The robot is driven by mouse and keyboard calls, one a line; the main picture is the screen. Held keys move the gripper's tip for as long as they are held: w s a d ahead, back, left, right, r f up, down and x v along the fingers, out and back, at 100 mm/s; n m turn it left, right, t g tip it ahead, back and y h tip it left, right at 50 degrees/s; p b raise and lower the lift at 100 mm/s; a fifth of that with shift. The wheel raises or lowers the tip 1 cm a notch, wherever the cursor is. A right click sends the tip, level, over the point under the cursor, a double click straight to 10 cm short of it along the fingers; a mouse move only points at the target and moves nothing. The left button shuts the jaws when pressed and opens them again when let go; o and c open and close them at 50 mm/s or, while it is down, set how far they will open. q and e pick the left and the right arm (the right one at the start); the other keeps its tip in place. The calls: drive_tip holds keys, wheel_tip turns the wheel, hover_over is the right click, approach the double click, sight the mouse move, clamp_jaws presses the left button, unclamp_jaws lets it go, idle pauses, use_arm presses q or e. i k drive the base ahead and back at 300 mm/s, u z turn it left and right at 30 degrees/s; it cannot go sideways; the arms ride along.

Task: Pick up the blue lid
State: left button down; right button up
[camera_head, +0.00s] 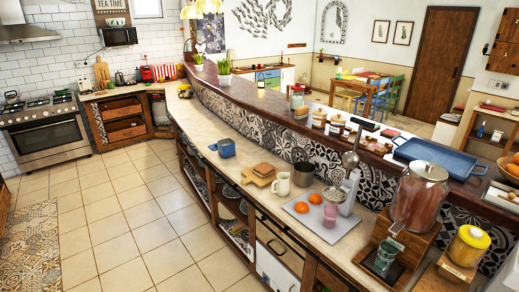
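I cannot clearly make out a separate blue lid. A small blue box-like item (226,149) stands on the lower counter, left of a wooden board; it is too small to tell whether its top is a lid. A large blue rectangular tray-like piece (436,158) lies on the raised bar top at the right, with handles at its ends; I cannot tell whether it is a lid. Neither of my grippers shows in this view.
The lower counter (228,168) holds a wooden board (259,179), a white mug (281,184), a metal pot (303,175), a white tray (301,208) with oranges and a glass dispenser (419,198). A yellow-lidded jar (467,246) stands at right. The tiled floor (140,215) at left is clear.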

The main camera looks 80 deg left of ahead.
sight(214, 147)
drive_tip(key=u, duration=3)
